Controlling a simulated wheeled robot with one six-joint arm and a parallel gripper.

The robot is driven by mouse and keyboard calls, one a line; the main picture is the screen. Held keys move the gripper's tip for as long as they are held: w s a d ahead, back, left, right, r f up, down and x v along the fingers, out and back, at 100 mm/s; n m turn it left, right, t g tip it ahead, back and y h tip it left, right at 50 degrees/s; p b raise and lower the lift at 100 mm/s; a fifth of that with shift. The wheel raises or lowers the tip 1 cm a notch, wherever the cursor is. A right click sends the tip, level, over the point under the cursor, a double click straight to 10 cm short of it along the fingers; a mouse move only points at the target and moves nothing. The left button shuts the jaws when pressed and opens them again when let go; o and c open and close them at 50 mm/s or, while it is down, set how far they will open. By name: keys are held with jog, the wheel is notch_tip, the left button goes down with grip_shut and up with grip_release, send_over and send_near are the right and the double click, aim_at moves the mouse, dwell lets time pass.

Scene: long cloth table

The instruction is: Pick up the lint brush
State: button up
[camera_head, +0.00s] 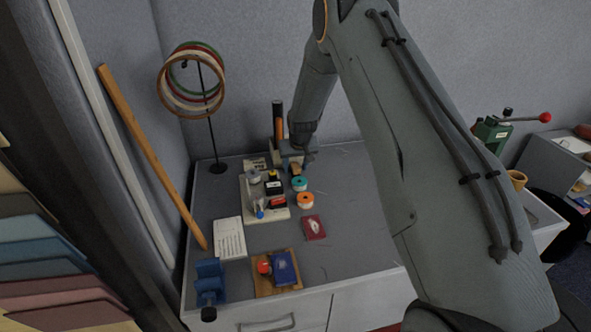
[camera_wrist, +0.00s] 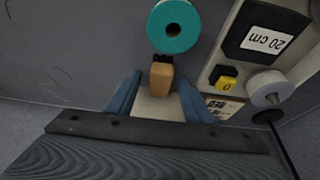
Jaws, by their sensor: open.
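A small tan wooden piece with dark bristles at one end, which looks like the lint brush (camera_wrist: 161,78), lies on the grey table in the wrist view. In the head view the brush (camera_head: 296,169) is a small brown shape just in front of my gripper. My gripper (camera_head: 297,156) is low over the back of the table. In the wrist view my gripper (camera_wrist: 159,84) is open, with one blue finger on each side of the brush. I cannot tell whether either finger touches it. The bristles point toward a teal spool (camera_wrist: 173,27).
An orange spool (camera_head: 305,200) lies in front of the teal one. A pale tray (camera_head: 246,203) of small items is close on the left. A tall dark post (camera_head: 278,121) stands behind my gripper. A red packet (camera_head: 314,228) and wooden board (camera_head: 263,287) lie nearer the front.

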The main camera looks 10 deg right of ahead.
aim_at(295, 166)
grip_shut()
dwell(0.3)
notch_tip(295, 166, up, 10)
jog(key=b, duration=0.3)
dwell(0.3)
